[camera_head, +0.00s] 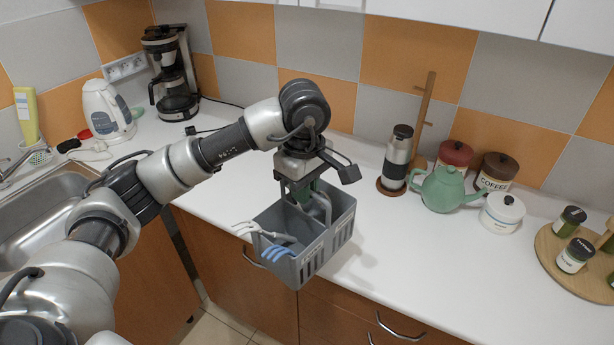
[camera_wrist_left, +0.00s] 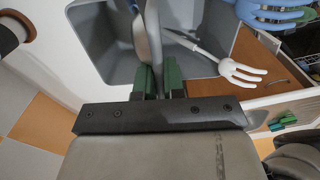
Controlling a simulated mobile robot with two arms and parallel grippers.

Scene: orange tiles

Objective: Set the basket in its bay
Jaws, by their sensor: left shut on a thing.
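The grey basket (camera_head: 312,262) hangs over the front edge of the counter in the head view, slightly tilted. It has slotted walls and a divider, and holds a white fork (camera_head: 250,229) and blue-headed cutlery (camera_head: 277,253). My left gripper (camera_head: 304,192) is above it, shut on its middle handle. The wrist view shows the green fingers (camera_wrist_left: 158,82) closed around the handle, with the basket wall (camera_wrist_left: 95,45) beyond. Green fingertips at the right of the wrist view look like my right gripper (camera_wrist_left: 283,123); their opening is unclear. I cannot make out the bay.
The white counter (camera_head: 390,250) is clear right of the basket. Behind stand a steel grinder (camera_head: 398,155), a green teapot (camera_head: 443,190), canisters (camera_head: 497,172) and a round board (camera_head: 548,262) with jars. A sink (camera_head: 45,215), kettle (camera_head: 107,110) and coffee maker (camera_head: 172,75) are left. Drawers (camera_head: 335,315) lie below.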

